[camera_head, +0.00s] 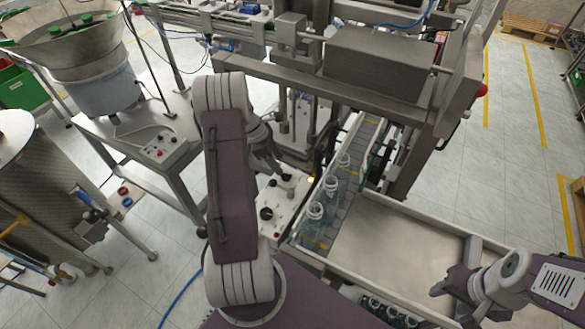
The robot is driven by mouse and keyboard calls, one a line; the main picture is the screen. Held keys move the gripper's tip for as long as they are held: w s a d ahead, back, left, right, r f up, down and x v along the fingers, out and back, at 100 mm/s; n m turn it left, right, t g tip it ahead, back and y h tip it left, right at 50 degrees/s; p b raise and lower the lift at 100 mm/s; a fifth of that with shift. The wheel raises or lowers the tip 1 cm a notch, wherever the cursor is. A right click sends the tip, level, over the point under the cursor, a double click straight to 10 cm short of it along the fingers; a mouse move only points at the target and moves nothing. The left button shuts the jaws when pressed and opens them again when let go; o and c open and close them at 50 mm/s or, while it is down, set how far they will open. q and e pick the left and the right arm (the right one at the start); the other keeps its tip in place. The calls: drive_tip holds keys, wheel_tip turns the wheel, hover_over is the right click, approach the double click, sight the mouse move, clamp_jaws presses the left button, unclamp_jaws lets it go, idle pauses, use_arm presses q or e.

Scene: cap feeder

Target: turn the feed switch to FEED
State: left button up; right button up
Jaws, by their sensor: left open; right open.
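A pale control panel (285,207) stands in the middle, beside the conveyor. It carries a black knob (266,213), another dark knob partly by my gripper, and a lit yellow lamp (311,178). Any labels are too small to read, so I cannot tell which knob is the feed switch or where it points. My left gripper (275,166) is open, just above the panel's far part; whether it touches a knob is unclear. A second small control box (163,148) with a red button sits on the feeder table. My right gripper (441,288) is open and empty at lower right.
The conveyor (345,205) carries several clear bottles right of the panel. A metal machine frame (380,65) rises behind it. The bowl feeder (75,50) with dark green caps stands at upper left. A bare steel tabletop (400,250) lies before my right gripper.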

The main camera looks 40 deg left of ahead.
sight(287, 174)
use_arm(q)
drive_tip(key=x, duration=0.2)
drive_tip(key=p+x, duration=0.1)
drive_tip(key=x, duration=0.1)
drive_tip(key=a+x, duration=0.1)
drive_tip(key=x, duration=0.2)
drive_tip(key=shift+w+a+f, duration=0.1)
drive_tip(key=shift+w+f, duration=0.05)
drive_tip(key=shift+w, duration=0.1)
drive_tip(key=shift+f, duration=0.25)
drive_tip(key=shift+s+d, duration=0.1)
drive_tip(key=shift+d, duration=0.4)
drive_tip(key=shift+a+f, duration=0.1)
drive_tip(key=shift+a, duration=0.05)
drive_tip(key=c, duration=0.9)
clamp_jaws()
use_arm(e)
drive_tip(key=shift+w+a+r, duration=0.15)
drive_tip(key=shift+a+r, duration=0.1)
drive_tip(key=shift+r, duration=0.2)
drive_tip(key=shift+w+a+r, duration=0.1)
drive_tip(key=shift+a+r, duration=0.1)
drive_tip(key=shift+r, duration=0.2)
